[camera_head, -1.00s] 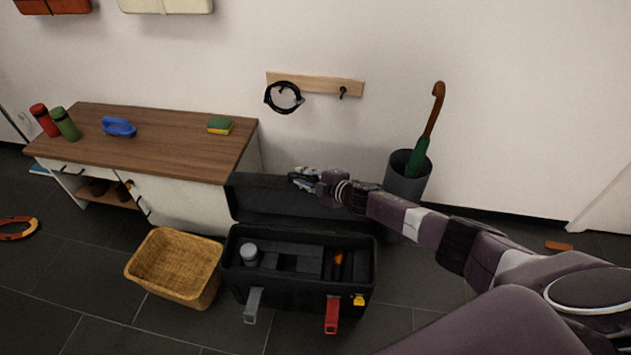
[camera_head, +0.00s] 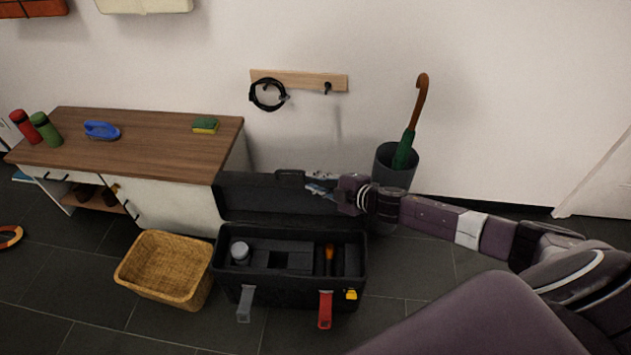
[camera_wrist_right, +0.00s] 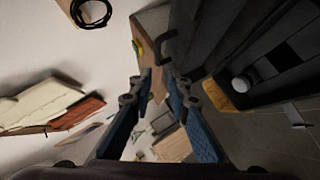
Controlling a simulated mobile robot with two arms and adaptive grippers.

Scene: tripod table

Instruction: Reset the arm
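My right arm reaches in from the lower right in the head view. Its gripper (camera_head: 320,185) is in front of the raised lid of a black toolbox (camera_head: 292,292), near the lid's right part. In the right wrist view the blue-padded fingers of the right gripper (camera_wrist_right: 157,85) stand apart with nothing between them. The toolbox is open; a grey round item (camera_head: 240,252) and an orange-handled tool (camera_head: 329,258) lie inside. The toolbox also shows at the upper right of the wrist view (camera_wrist_right: 275,60). My left gripper is in neither view.
A wicker basket (camera_head: 165,268) stands left of the toolbox. Behind it is a wooden-topped cabinet (camera_head: 150,150) with bottles, a blue brush (camera_head: 102,131) and a sponge (camera_head: 205,126). A bin (camera_head: 393,168) with an umbrella (camera_head: 404,150) stands behind my arm. A rack (camera_head: 300,81) hangs on the wall.

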